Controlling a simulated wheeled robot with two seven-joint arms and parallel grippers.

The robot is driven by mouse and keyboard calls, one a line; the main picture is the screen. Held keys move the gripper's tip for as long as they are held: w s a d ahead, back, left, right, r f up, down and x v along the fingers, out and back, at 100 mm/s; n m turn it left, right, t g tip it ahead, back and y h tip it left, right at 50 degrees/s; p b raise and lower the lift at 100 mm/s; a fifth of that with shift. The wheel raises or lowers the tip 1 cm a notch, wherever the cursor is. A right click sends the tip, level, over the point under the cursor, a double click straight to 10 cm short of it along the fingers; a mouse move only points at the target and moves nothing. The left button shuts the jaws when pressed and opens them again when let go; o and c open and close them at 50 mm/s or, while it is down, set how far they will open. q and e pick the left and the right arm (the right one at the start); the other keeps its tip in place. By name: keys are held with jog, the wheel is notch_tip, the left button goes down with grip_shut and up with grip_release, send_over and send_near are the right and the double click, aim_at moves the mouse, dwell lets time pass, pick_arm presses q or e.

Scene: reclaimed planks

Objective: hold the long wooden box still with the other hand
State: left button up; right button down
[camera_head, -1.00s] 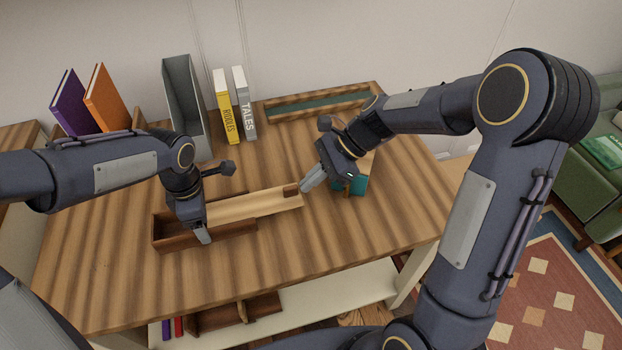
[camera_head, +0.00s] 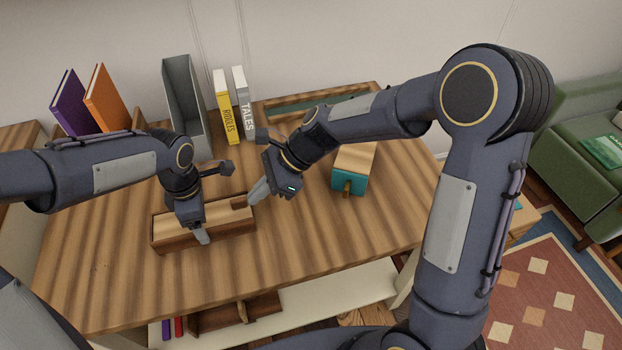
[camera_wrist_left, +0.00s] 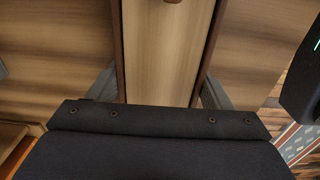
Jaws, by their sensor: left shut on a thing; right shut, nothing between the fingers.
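The long wooden box (camera_head: 232,238) lies on the plank table, with dark walls and a paler sliding lid (camera_head: 222,219). The lid lies over the box, nearly level with its right end, and has a small dark block (camera_head: 238,202) there. My left gripper (camera_head: 201,230) is shut across the box's width near its middle. In the left wrist view the fingers stand at both sides of the box, with the pale lid (camera_wrist_left: 168,60) between them. My right gripper (camera_head: 258,192) is shut and empty, its fingertips close to the lid's right end; I cannot tell whether they touch.
A teal-ended wooden block-like object (camera_head: 348,182) stands to the right. A grey file holder (camera_head: 185,100), a yellow book (camera_head: 226,108) and a white book (camera_head: 244,105) stand at the back. A shallow tray (camera_head: 290,106) lies behind. The table's front right is clear.

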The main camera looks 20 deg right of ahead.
pick_arm(q)
jog(key=shift+d, duration=0.35)
pick_arm(e)
jog(key=shift+s+a, duration=0.1)
jog(key=shift+a, duration=0.05)
jog(key=d, duration=0.4)
pick_arm(q)
jog(key=shift+a, duration=0.2)
pick_arm(e)
jog(key=v, duration=1)
jog(key=shift+d, duration=0.15)
pick_arm(q)
jog(key=o, duration=1.2)
jog(key=shift+o, duration=0.2)
notch_tip(320, 180, up, 7)
jog(key=p, duration=0.5)
jog(key=shift+r, duration=0.1)
pick_arm(e)
notch_tip(320, 180, up, 5)
jog(key=shift+f, duration=0.1)
